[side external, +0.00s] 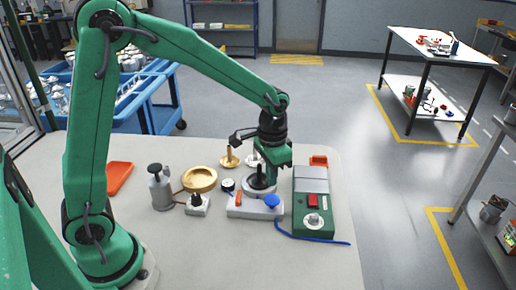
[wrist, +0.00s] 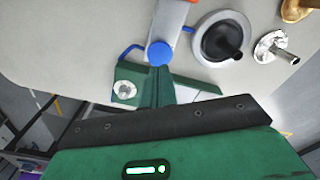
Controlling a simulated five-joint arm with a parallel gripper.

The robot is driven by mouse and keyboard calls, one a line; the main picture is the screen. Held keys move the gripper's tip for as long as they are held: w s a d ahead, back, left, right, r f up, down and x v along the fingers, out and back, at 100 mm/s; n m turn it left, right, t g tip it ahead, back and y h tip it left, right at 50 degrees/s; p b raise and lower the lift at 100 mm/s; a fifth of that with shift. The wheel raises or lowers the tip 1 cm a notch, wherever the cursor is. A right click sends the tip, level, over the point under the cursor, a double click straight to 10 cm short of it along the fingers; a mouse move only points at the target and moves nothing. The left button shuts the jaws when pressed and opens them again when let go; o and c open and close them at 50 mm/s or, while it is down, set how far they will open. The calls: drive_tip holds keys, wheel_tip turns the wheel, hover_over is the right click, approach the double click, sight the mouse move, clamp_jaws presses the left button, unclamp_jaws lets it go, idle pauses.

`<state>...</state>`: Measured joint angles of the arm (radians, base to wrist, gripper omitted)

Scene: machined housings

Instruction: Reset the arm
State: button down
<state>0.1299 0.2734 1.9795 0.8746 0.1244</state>
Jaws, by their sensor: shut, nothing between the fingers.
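My gripper (side external: 277,160) hangs over the right part of the table (side external: 235,265), above the cluster of parts. In the wrist view my gripper (wrist: 160,75) has its green fingers together with nothing between them. Their tips appear close to the blue button (wrist: 158,53) in that picture; the height gap cannot be told. The button (side external: 272,201) sits on a pale block (side external: 240,208). A black knob in a grey ring (wrist: 222,40) is beside it and also shows below my gripper in the side view (side external: 260,186).
A green box with a red switch (side external: 313,224) stands at right, with a blue cable. A brass ring (side external: 199,179), a grey cylinder (side external: 160,187), a brass peg (side external: 230,157) and an orange tray (side external: 119,177) are to the left. The table front is clear.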

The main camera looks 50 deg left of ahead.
drive_tip(key=s+a+r+n+t, duration=0.1)
drive_tip(key=s+a+r+t, duration=0.1)
drive_tip(key=s+r, duration=0.4)
drive_tip(key=s+a+r+n+t, duration=0.2)
drive_tip(key=s+r, duration=0.5)
drive_tip(key=s, duration=0.4)
drive_tip(key=shift+s+a+t, duration=0.4)
drive_tip(key=shift+a+t, duration=0.2)
drive_tip(key=shift+t, duration=0.1)
drive_tip(key=c, duration=2.1)
unclamp_jaws()
drive_tip(key=shift+r, duration=0.1)
